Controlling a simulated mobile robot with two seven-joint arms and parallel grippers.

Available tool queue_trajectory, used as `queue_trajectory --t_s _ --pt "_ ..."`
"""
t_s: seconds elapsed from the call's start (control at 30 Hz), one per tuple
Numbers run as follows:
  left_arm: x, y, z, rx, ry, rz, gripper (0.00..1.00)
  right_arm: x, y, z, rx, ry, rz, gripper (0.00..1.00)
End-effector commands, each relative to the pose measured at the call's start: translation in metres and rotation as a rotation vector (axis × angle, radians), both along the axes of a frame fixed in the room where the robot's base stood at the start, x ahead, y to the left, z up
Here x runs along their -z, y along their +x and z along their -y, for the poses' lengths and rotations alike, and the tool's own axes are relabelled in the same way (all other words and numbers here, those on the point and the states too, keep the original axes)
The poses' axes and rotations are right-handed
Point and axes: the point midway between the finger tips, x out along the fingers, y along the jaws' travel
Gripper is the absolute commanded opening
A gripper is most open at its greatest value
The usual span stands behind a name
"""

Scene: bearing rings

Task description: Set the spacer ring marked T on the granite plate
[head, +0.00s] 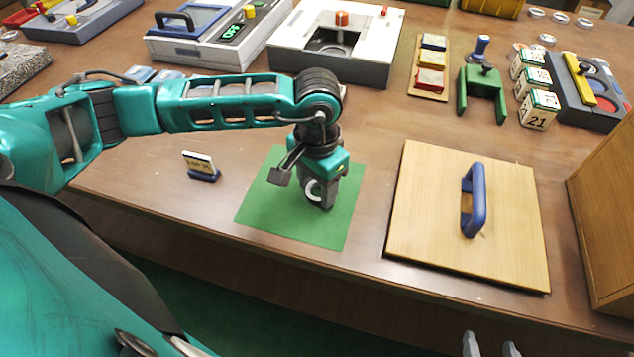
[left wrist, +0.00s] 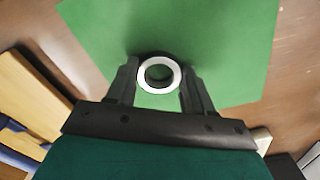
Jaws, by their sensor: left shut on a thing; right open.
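My left gripper (head: 318,196) is low over the green mat (head: 260,205), with its fingers pointing down. It is shut on a white-faced ring (head: 312,187) with a dark side. In the left wrist view the ring (left wrist: 142,79) sits between the two fingertips, its hole facing the camera. No letter T can be read on it. I cannot tell whether the ring touches the mat. A speckled grey slab (head: 22,66), which looks like the granite plate, is cut by the left edge. My right gripper (head: 490,347) is open and empty at the bottom edge.
A small sign (head: 200,166) stands left of the mat. A wooden board with a blue handle (head: 473,200) lies right of it.

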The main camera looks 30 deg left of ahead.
Motion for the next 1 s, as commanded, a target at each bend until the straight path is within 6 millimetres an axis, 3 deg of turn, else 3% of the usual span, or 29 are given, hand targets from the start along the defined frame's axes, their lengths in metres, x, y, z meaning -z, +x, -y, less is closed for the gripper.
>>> queue_trajectory --t_s 0.3,0.67,1.0 --pt "0.001 0.0 0.0 0.0 0.0 -0.001 0.77 -0.001 0.002 -0.001 -0.001 0.001 0.002 0.63" --pt "-0.008 0.001 0.0 0.0 0.0 0.002 0.77 -0.008 0.003 -0.001 -0.002 0.002 0.01 0.63" --pt "-0.078 0.001 0.0 0.0 0.0 0.005 0.77 -0.006 0.002 -0.001 -0.001 0.001 0.009 0.63"
